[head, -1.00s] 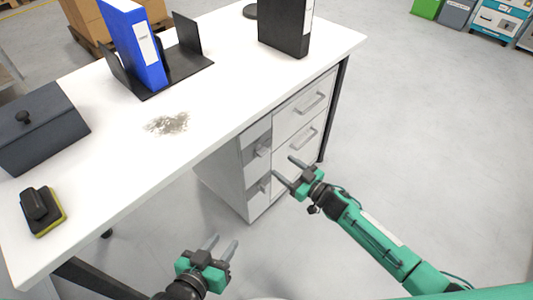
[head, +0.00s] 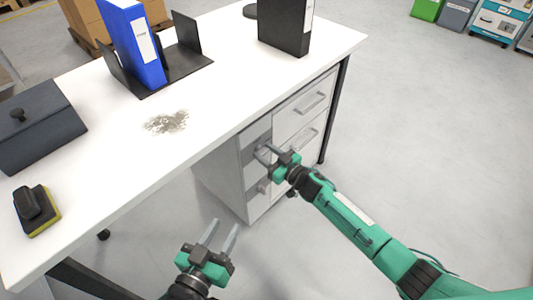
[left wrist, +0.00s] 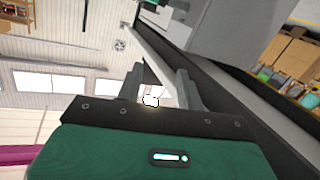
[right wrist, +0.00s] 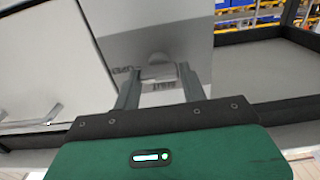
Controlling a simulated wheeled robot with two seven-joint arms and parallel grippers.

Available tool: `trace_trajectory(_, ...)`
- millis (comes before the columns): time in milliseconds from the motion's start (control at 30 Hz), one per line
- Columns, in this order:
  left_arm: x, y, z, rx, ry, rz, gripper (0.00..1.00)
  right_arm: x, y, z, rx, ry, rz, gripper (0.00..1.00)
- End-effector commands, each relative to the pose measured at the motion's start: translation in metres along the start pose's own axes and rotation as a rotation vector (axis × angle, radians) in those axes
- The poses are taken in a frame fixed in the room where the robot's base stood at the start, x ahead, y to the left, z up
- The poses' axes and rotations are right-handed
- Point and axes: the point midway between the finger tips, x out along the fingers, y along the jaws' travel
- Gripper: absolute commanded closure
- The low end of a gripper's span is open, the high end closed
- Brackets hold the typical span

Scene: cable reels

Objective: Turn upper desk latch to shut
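The upper desk latch (right wrist: 158,70) is a grey knob on a grey panel of the drawer cabinet (head: 230,172) under the desk. In the right wrist view it sits between the fingertips, with small lettering beside and below it. Its exact turn angle is hard to tell. My right gripper (head: 263,152) is open at the upper latch and largely hides it in the head view. The fingers do not appear closed on it. The lower latch (head: 263,187) shows below. My left gripper (head: 221,232) is open and empty, away from the cabinet.
The white desk (head: 215,105) stands above the cabinet and carries a blue binder (head: 135,45), a black binder (head: 287,25), a dark lidded box (head: 40,125), a brush (head: 37,208) and a grey scatter of bits (head: 167,122).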

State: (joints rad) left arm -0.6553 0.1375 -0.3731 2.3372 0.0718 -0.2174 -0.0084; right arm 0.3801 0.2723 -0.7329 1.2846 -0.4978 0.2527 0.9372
Motion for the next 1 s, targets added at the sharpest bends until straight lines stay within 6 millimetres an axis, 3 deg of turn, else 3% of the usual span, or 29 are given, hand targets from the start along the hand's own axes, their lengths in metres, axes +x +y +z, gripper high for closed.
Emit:
trace_trajectory(33,0.000,0.000,0.000,0.000,0.000,0.000,0.63,0.000,0.000,0.000,0.000,0.000,0.000,0.68)
trace_trajectory(100,0.000,0.000,0.000,0.000,-0.001,0.000,0.63,0.000,0.000,0.000,0.000,0.000,0.000,0.82)
trace_trajectory(133,0.000,0.000,0.000,0.000,-0.001,0.000,0.63,0.000,0.000,0.000,0.000,0.000,0.000,0.83)
trace_trajectory(567,-0.001,0.001,0.004,-0.004,-0.031,0.001,0.63,0.000,-0.001,0.000,-0.093,0.000,0.000,0.83)
trace_trajectory(1000,-0.013,0.008,0.034,-0.027,-0.165,0.008,0.63,-0.001,-0.002,0.002,-0.470,-0.002,0.000,0.83)
